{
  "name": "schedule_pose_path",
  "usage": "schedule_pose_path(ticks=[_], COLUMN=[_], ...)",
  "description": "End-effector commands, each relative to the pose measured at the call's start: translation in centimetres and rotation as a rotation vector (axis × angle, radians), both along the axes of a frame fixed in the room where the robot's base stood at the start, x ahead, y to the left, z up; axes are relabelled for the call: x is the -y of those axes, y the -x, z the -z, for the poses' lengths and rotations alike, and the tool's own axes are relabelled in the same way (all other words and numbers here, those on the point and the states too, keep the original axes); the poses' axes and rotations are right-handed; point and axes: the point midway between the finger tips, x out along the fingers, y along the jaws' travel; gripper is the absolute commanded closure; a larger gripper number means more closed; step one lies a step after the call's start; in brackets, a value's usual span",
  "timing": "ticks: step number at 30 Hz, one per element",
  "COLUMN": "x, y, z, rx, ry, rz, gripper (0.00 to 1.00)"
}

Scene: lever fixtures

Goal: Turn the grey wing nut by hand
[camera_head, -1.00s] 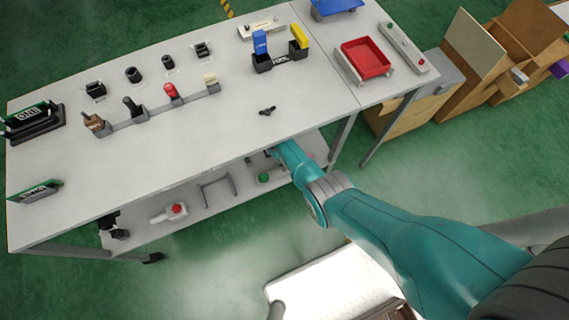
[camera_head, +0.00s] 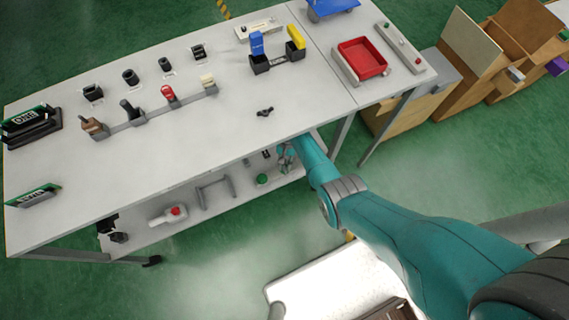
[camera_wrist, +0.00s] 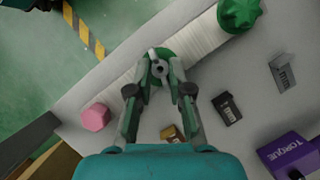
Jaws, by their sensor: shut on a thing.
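The grey wing nut (camera_wrist: 158,62) shows in the wrist view on a round green base, with one wing pointing away from me. My gripper (camera_wrist: 160,72) has its two fingertips closed in on either side of the nut, shut on it. The fingers hide part of the nut and of the green base. In the head view my gripper (camera_head: 285,157) is small, at the lower shelf below the tabletop's front edge, and the nut cannot be made out there.
In the wrist view a green knob (camera_wrist: 238,14) and a pink hexagonal knob (camera_wrist: 96,117) stand either side of the nut. A purple torque box (camera_wrist: 290,155) is at lower right. In the head view the tabletop (camera_head: 200,150) overhangs the shelf.

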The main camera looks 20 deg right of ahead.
Motion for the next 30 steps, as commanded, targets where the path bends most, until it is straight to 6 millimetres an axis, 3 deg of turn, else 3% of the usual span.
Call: schedule_pose_path(ticks=[10, 26, 27, 29, 30], x=[0.09, 0.12, 0.12, 0.12, 0.12], y=[-0.02, -0.02, -0.02, -0.01, 0.0], z=[-0.01, -0.02, -0.02, -0.02, -0.01], rx=[0.003, 0.003, 0.003, 0.002, 0.002], ry=[0.001, 0.001, 0.001, 0.0, 0.001], rz=[0.133, 0.154, 0.154, 0.153, 0.153], gripper=[1.0, 1.0, 0.73, 0.58, 0.56])
